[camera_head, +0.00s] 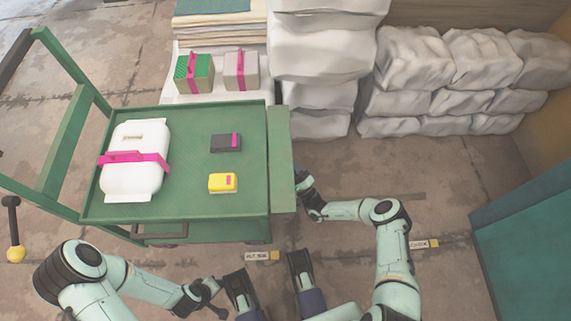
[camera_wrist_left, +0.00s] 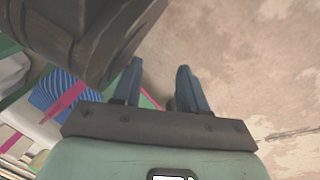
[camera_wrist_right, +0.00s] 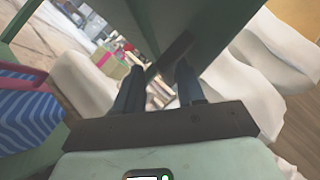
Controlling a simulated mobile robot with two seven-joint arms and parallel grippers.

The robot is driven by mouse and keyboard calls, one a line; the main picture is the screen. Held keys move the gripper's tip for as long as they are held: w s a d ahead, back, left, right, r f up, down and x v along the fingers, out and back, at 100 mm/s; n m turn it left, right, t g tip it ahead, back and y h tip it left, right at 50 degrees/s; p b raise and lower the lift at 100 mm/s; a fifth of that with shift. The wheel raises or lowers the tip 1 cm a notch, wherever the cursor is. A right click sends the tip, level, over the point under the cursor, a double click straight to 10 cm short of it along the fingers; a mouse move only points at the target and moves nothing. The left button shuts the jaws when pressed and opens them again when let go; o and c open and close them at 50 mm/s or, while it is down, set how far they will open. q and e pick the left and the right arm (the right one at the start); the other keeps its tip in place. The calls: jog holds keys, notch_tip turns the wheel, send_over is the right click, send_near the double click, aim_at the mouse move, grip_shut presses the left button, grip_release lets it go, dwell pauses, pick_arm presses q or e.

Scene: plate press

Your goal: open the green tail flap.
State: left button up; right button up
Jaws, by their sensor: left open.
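The green cart (camera_head: 190,115) stands at left in the head view. A lighter green panel, apparently the tail flap (camera_head: 281,165), runs along its right side; its exact angle is hard to tell. My right gripper (camera_head: 307,188) is at the panel's outer edge, near its front end. In the right wrist view its fingers (camera_wrist_right: 160,88) are apart, with a dark bar (camera_wrist_right: 172,56) across the gap and a green surface behind; contact is unclear. My left gripper (camera_head: 216,294) is low in front of the cart. Its fingers (camera_wrist_left: 158,88) are apart and empty in the left wrist view.
On the cart are a white pink-strapped package (camera_head: 135,180), a black box (camera_head: 226,143) and a yellow box (camera_head: 222,183). White sacks (camera_head: 415,60) are stacked behind. A teal block (camera_head: 530,235) stands at right. Floor (camera_head: 350,170) is clear right of the cart.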

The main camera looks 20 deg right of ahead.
pick_arm(q)
jog(key=w, duration=0.1)
jog(key=w+r+p, duration=0.1)
jog(key=w+r+t, duration=0.1)
jog(key=shift+d+r, duration=0.25)
pick_arm(e)
jog(key=v, duration=1.3)
jog(key=shift+s, duration=0.15)
pick_arm(q)
jog(key=shift+s, duration=0.1)
pick_arm(e)
jog(key=shift+a, duration=0.1)
